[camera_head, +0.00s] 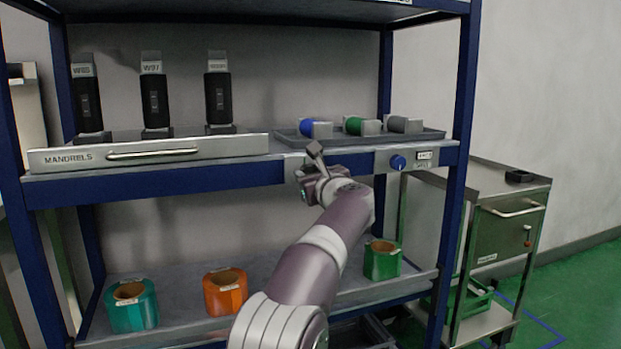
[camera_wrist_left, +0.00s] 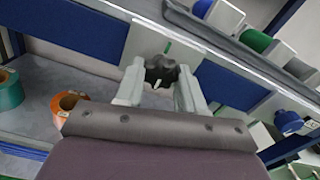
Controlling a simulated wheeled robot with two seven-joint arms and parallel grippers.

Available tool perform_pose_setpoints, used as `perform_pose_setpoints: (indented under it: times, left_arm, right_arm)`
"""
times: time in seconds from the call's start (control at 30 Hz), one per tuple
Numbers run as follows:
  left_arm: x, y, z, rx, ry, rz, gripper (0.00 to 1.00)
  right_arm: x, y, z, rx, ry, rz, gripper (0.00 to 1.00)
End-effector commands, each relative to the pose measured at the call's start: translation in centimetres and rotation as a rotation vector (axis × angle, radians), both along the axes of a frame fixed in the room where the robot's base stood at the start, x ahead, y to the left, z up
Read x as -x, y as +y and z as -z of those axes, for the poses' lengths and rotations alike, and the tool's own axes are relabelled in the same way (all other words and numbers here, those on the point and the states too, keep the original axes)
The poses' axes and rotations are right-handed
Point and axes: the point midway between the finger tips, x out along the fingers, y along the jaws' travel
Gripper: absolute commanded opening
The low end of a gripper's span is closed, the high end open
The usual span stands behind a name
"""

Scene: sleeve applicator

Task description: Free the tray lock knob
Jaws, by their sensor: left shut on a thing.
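A black lobed knob (camera_wrist_left: 161,72) with a white mark sits on a pale plate (camera_wrist_left: 150,42) on the blue shelf beam. In the left wrist view it lies between the two fingers of my left gripper (camera_wrist_left: 160,82), which is shut on it. In the head view my left gripper (camera_head: 312,172) is at the beam, below the left end of the grey tray (camera_head: 440,134), and hides the knob. The tray lies on the shelf. A separate blue knob (camera_head: 398,162) is on the beam to the right, also in the left wrist view (camera_wrist_left: 288,122). My right gripper is not in view.
A drawer front marked MANDRELS (camera_head: 230,147) is to the left, with black mandrels (camera_head: 155,100) behind it. Blue, green and grey spools (camera_head: 355,126) lie on the tray. Tape rolls (camera_head: 225,292) stand on the lower shelf. A metal cart (camera_head: 510,210) stands at the right.

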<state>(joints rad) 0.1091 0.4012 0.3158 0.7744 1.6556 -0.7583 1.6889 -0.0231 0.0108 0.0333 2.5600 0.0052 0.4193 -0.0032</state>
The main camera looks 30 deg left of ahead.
Motion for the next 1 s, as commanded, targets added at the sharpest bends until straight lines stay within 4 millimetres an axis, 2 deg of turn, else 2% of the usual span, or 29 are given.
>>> perform_pose_setpoints:
  times: [0.37,0.4,0.47,0.8,0.87,1.0]
  left_arm:
    - [0.0,0.0,-0.1,0.004,-0.006,0.001,0.08]
    - [0.0,0.0,-0.1,0.004,-0.006,0.001,0.45]
    - [0.0,0.0,-0.1,0.004,-0.006,0.0,0.64]
    - [0.2,-0.3,-0.1,0.003,-0.005,0.001,0.64]
    - [0.6,-0.7,-0.1,0.003,-0.006,0.002,0.64]
    - [2.4,-3.0,-0.1,0.003,-0.005,0.004,0.64]
  right_arm:
    - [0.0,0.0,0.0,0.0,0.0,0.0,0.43]
    - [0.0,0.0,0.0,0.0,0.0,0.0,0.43]
    - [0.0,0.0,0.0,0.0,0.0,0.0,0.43]
    - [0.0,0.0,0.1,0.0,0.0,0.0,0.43]
    - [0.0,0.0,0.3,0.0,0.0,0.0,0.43]
    - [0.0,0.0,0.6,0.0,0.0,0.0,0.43]
